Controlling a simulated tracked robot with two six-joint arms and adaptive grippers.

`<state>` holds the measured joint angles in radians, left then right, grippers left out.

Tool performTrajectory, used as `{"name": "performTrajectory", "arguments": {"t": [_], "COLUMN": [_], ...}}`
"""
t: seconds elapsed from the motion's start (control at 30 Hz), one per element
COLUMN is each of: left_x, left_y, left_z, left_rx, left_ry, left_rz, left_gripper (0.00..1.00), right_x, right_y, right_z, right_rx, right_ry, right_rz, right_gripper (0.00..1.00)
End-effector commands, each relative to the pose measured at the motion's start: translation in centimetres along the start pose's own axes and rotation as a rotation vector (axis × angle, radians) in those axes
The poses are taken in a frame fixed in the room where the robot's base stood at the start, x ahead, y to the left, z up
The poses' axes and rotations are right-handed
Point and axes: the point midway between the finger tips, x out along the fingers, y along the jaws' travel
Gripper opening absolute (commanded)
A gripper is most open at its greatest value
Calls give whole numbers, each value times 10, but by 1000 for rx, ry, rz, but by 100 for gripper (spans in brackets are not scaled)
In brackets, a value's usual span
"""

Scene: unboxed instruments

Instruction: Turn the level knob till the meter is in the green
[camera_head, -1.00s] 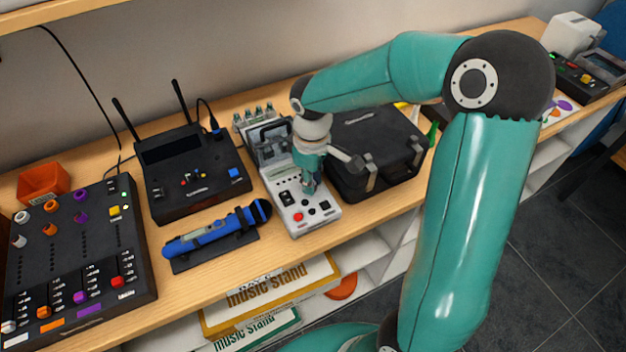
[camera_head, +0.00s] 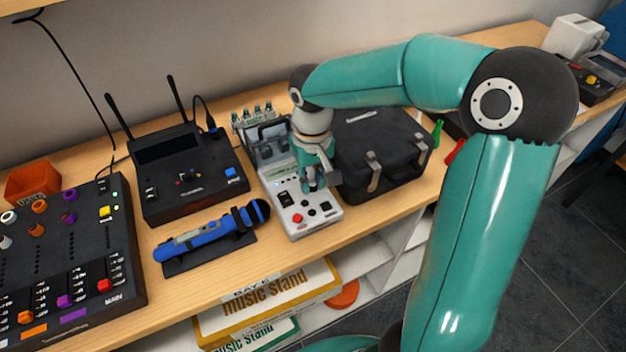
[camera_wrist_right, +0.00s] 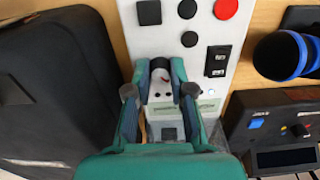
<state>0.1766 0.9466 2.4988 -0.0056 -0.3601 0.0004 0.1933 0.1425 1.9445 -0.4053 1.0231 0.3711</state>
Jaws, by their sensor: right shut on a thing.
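The white instrument (camera_head: 298,222) stands on the wooden shelf, with a red button, dark buttons and a black rocker switch on its near part. My right gripper (camera_head: 315,186) points down onto the middle of its panel. In the right wrist view, my right gripper (camera_wrist_right: 160,76) is shut on a small dark knob (camera_wrist_right: 160,66) between its two fingertips. The panel of the white instrument (camera_wrist_right: 190,60) also shows there. The gripper and wrist cover part of the panel, and I cannot make out a meter reading or a green zone. My left gripper is not in view.
A black case (camera_head: 385,160) stands close on the right of the instrument. A blue microphone (camera_head: 210,235) lies on a dark stand to its left. Behind that is a black receiver (camera_head: 188,175) with two antennas. A black mixer (camera_head: 75,260) fills the far left.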

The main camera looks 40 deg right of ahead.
Motion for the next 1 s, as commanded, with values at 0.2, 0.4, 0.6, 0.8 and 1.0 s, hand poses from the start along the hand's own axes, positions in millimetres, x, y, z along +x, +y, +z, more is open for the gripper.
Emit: {"name": "performTrajectory", "arguments": {"t": [0.2, 0.4, 0.6, 0.8, 1.0], "left_x": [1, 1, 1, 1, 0], "left_y": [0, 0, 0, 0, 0], "left_z": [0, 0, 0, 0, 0], "left_rx": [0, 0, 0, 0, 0], "left_ry": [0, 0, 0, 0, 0], "left_rz": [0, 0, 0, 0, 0], "left_gripper": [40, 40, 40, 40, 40], "right_x": [-1, -1, -1, 0, -4], "right_y": [0, 0, 0, 0, 0], "right_z": [0, 0, 0, 0, 0], "right_rx": [20, 19, 19, 18, 18], "right_ry": [2, 2, 1, 1, 2], "right_rz": [0, 0, 0, 0, 0], "right_gripper": [0, 0, 44, 47, 47]}}
